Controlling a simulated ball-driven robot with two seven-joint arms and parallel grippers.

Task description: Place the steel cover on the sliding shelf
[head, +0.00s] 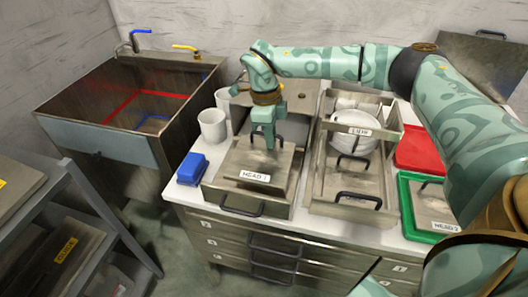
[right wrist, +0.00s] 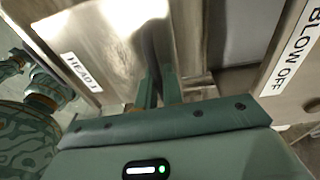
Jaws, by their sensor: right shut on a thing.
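My right gripper (head: 264,140) is shut on the steel cover labelled HEAD 1 (head: 262,163), at the cover's dark handle. The cover is over a steel tray-like unit with a black front handle (head: 241,208), at the counter's left-centre. Whether the cover touches the unit is unclear, and whether this unit is the sliding shelf cannot be told. In the right wrist view the cover (right wrist: 112,35) fills the upper left, with the gripper fingers (right wrist: 160,88) at its edge. My left gripper is not in view.
A steel frame (head: 318,160) with a white round vessel (head: 354,138) stands to the right. A green tray (head: 410,215) holds another labelled steel plate (head: 432,203); a red tray (head: 415,150) lies behind. A blue block (head: 192,169) and white cups (head: 212,125) stand left.

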